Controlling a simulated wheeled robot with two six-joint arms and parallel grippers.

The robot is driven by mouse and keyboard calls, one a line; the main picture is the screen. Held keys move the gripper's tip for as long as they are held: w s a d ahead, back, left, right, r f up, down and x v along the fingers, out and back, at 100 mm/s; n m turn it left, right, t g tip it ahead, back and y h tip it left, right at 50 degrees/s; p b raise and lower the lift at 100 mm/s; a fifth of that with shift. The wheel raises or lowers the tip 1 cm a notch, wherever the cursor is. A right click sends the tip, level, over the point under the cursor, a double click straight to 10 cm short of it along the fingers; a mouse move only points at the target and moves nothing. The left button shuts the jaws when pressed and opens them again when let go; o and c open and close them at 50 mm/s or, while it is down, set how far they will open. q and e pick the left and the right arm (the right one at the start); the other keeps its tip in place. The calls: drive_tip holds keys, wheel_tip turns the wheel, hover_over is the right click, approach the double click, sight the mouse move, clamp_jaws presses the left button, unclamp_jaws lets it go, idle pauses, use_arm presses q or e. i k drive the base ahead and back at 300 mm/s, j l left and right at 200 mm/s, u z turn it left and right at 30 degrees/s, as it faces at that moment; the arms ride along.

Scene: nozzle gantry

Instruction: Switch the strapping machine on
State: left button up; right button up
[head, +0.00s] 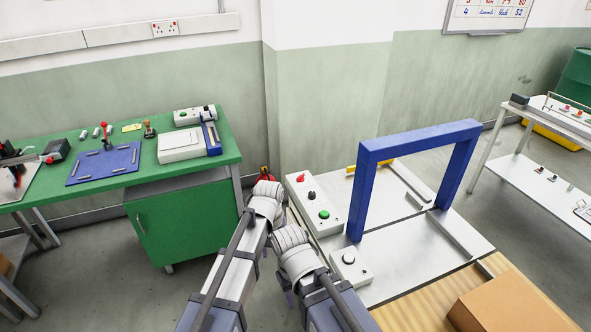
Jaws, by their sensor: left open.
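The strapping machine (420,255) is a white table with a blue arch (362,190) over its top, to the right of my arms. A control box (314,204) along its left side carries a red switch (301,178), a small black button (311,195) and a green button (324,215). A smaller box (350,266) with a black knob sits at its front left corner. My left gripper (266,188) is open, just left of the control box, apart from it; its fingers are mostly hidden by the wrist.
A green bench (215,160) with a blue mat (104,164) and small tools stands at the left. A cardboard box (510,305) lies on a wooden top at the lower right. A white two-level table (540,185) stands at the far right. Floor is free between the benches.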

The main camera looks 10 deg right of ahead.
sight(300, 179)
drive_tip(key=i+j, duration=0.3)
drive_tip(key=i, duration=0.2)
drive_tip(key=i+j, duration=0.3)
drive_tip(key=i, duration=0.2)
drive_tip(key=i+j, duration=0.3)
drive_tip(key=i, duration=0.15)
drive_tip(key=i+j+z, duration=0.2)
drive_tip(key=i+j, duration=0.15)
drive_tip(key=i, duration=0.15)
drive_tip(key=z, duration=1.1)
